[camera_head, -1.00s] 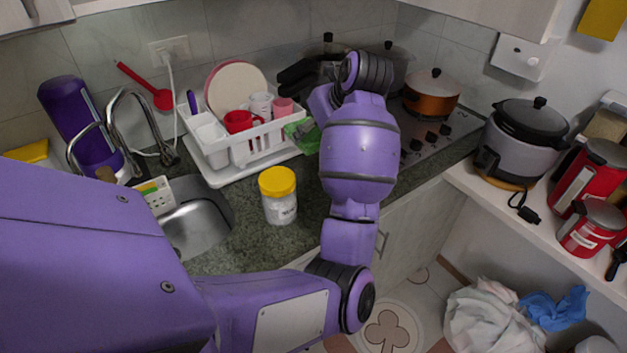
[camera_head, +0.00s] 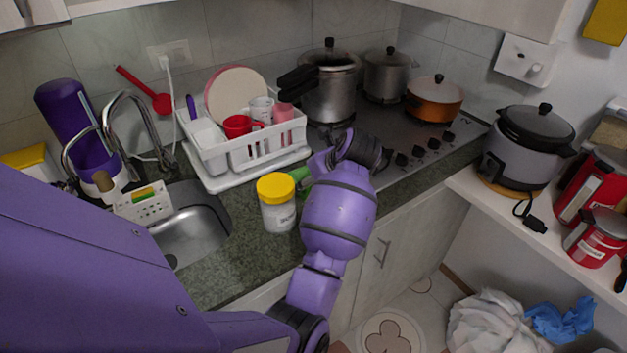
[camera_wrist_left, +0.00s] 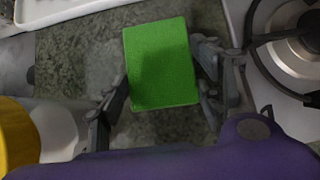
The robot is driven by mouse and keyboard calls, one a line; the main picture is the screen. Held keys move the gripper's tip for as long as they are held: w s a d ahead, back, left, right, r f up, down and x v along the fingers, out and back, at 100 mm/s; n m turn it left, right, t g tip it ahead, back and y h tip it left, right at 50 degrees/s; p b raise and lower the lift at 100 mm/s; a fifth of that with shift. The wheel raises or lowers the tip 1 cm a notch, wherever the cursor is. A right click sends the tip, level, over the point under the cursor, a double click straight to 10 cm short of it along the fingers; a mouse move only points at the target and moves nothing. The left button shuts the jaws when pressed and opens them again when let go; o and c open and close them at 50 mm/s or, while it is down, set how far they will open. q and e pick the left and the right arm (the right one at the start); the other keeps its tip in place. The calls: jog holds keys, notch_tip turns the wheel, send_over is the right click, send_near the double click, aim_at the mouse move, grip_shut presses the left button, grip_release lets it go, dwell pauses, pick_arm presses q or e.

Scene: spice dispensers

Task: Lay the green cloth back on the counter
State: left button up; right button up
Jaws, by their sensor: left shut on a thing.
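The green cloth (camera_wrist_left: 160,65) looks like a flat, thick rectangle in the left wrist view. My left gripper (camera_wrist_left: 158,92) is shut on it, one finger at each side. The cloth hangs low over the counter (camera_head: 243,215); I cannot tell if it touches. In the head view a bit of the green cloth (camera_head: 300,175) shows behind the yellow-lidded jar, and my own wrist hides the rest and the fingers. My right gripper is not in view.
The yellow-lidded jar (camera_head: 277,205) stands close to the left of my wrist. A white dish rack (camera_head: 240,158) with cups is behind the cloth, the stove (camera_head: 425,150) with pots to the right, and the sink (camera_head: 190,225) to the left. Bare counter lies left of the jar.

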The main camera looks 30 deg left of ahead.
pick_arm(q)
jog(key=shift+f, duration=0.15)
jog(key=o, duration=1.1)
jog(key=shift+c, duration=0.2)
jog(key=shift+d+r, duration=0.15)
jog(key=shift+r, duration=0.3)
jog(key=v, duration=1.1)
jog(key=shift+d, duration=0.25)
jog(key=shift+s+r, duration=0.1)
jog(key=shift+r, duration=0.05)
